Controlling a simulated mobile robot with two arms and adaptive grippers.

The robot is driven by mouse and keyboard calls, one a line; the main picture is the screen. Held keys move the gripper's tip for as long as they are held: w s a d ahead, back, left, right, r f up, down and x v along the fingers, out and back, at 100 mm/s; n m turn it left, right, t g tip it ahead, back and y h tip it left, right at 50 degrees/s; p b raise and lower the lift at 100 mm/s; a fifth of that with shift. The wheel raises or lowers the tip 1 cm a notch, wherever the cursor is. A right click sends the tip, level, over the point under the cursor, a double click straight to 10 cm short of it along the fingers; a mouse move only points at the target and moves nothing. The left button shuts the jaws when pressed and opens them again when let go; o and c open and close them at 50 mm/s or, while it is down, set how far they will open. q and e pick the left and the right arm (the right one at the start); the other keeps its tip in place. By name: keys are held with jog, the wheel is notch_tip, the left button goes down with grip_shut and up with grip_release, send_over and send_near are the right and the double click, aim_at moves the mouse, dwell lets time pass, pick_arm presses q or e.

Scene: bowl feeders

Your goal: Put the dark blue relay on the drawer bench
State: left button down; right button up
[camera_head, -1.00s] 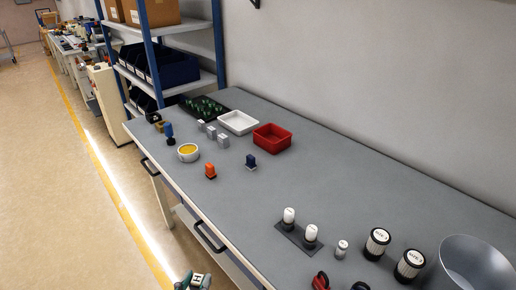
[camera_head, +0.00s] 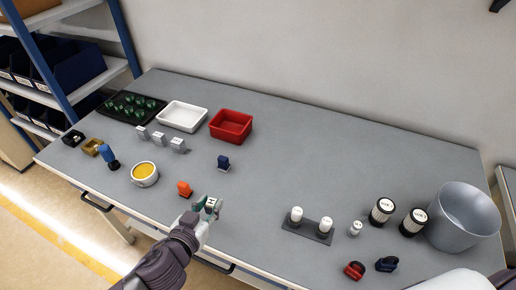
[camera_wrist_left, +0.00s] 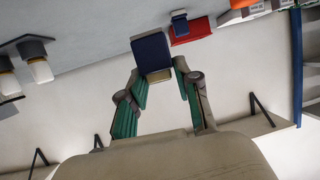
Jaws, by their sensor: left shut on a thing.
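The dark blue relay (camera_wrist_left: 152,52), a dark blue block with a pale grey end, is between the fingers of my left gripper (camera_wrist_left: 160,88) in the left wrist view. The gripper is shut on it. In the head view my left gripper (camera_head: 212,206) is by the front edge of the grey bench (camera_head: 290,170), which has dark handles on its front. There the held relay shows only a pale, dark-marked face (camera_head: 210,202). Another dark blue block (camera_head: 223,162) stands on the bench behind the gripper. My right gripper is not in view.
An orange block (camera_head: 184,188) stands just left of the gripper. A white bowl (camera_head: 144,181) of yellow stuff, grey blocks, a white tray (camera_head: 183,106) and a red tray (camera_head: 247,117) are farther left and back. White-topped cylinders (camera_head: 296,214) stand right. The bench middle is clear.

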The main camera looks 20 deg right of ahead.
pick_arm(q)
jog(key=w+a+r+m+g+h+p, duration=0.1)
jog(key=w+a+r+p, duration=0.1)
jog(key=w, duration=0.5)
jog(key=w+a+r+p, duration=0.2)
jog(key=w+a, duration=0.1)
jog(key=w, duration=0.4)
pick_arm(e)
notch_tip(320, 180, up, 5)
pick_arm(q)
jog(key=a+f+b, duration=0.1)
jog(key=a+f, duration=0.1)
jog(key=a, duration=0.1)
jog(key=s+a+f, duration=0.1)
jog(key=a+f, duration=0.1)
jog(key=a, duration=0.2)
jog(key=s+a+f+b, duration=0.1)
jog(key=a+f, duration=0.1)
jog(key=a, duration=0.2)
jog(key=shift+s+f+b, duration=0.15)
jog(key=shift+f+b, duration=0.15)
jog(key=shift+b, duration=0.05)
jog(key=shift+f+b, duration=0.95)
jog(key=shift+f, duration=1.05)
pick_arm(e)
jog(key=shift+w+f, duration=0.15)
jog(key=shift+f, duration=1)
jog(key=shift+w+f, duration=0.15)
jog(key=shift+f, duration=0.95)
